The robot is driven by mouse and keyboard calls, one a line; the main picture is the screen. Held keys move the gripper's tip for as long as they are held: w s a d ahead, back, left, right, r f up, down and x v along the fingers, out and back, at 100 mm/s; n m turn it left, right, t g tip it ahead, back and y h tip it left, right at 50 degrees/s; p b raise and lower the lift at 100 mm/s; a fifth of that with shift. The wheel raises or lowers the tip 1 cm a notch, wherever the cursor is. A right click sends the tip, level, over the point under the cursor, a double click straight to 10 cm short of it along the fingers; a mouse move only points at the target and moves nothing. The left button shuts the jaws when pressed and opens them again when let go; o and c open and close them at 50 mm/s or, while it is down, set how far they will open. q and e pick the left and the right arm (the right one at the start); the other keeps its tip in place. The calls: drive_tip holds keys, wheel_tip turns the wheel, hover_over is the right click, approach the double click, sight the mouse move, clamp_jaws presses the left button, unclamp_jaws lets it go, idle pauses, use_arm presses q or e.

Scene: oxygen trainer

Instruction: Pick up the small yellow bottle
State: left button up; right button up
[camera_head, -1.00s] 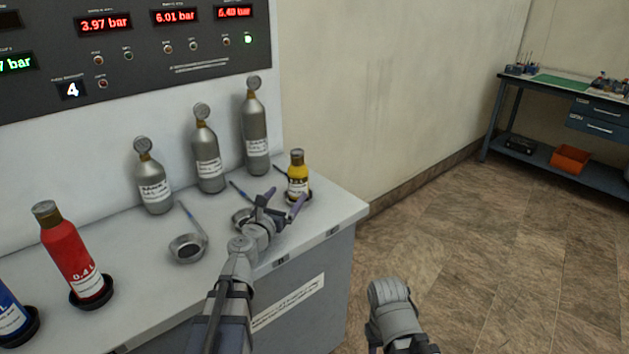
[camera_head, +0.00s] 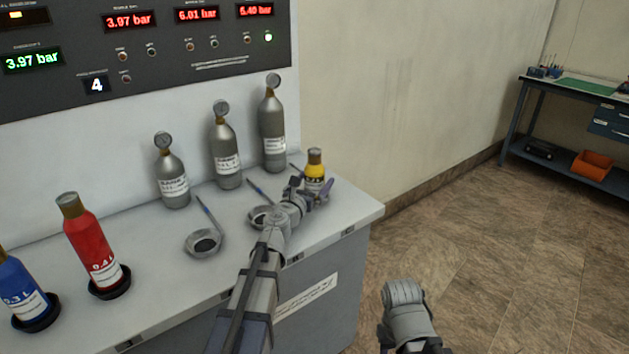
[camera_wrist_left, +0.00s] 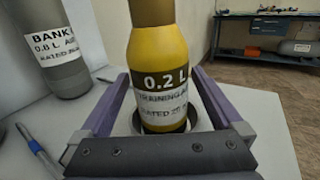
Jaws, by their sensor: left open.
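The small yellow bottle (camera_head: 315,172) stands upright near the right end of the counter, with a brown neck and a grey cap. In the left wrist view the yellow bottle (camera_wrist_left: 160,75) shows a "0.2 L" label and stands in a dark round holder. My left gripper (camera_head: 308,195) is open at the bottle. In the left wrist view its two purple fingers (camera_wrist_left: 160,100) lie on either side of the bottle's lower part, with a small gap visible at the right. My right arm shows at the bottom of the head view, but its fingers cannot be made out.
A red bottle (camera_head: 88,240) and a blue bottle (camera_head: 20,290) stand in black holders at the left. Several grey gauge cylinders (camera_head: 226,155) line the back wall. A metal ladle-like cup (camera_head: 203,241) lies on the counter (camera_head: 150,290). A workbench (camera_head: 570,90) is far right.

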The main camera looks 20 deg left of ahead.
use_arm(q)
clamp_jaws()
idle(0.8)
